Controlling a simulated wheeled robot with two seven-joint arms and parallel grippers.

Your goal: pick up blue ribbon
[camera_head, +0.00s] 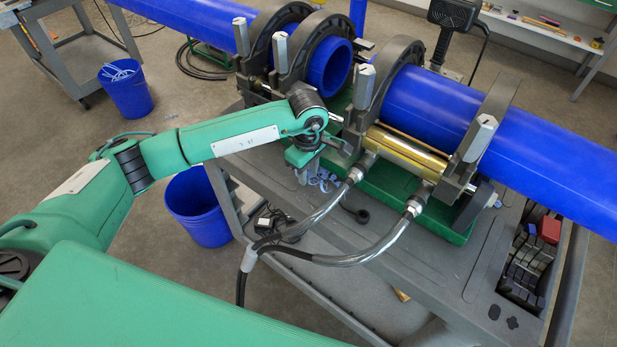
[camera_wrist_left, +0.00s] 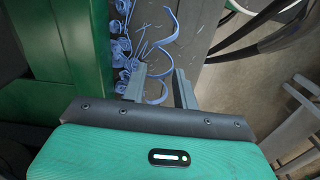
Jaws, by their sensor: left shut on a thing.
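Curly light-blue ribbon (camera_wrist_left: 124,48) lies in a loose heap on the grey cart top beside the green machine base, in the left wrist view. In the head view a bit of the ribbon (camera_head: 325,181) shows beside my left gripper (camera_head: 307,174), which points down at the cart's near edge. In the wrist view my left gripper (camera_wrist_left: 160,80) is shut on a blue ribbon strand (camera_wrist_left: 155,97), which curls between its fingers. The fingers stand a little apart. Part of the heap is hidden by the gripper in the head view. My right gripper is not in view.
The green base (camera_head: 384,193) of the fusion machine and its clamps stand close behind the gripper. Hoses (camera_head: 345,243) cross the cart's near edge to the right. A blue bin (camera_head: 198,206) stands below. Another blue bin (camera_head: 126,88) holds ribbon scraps.

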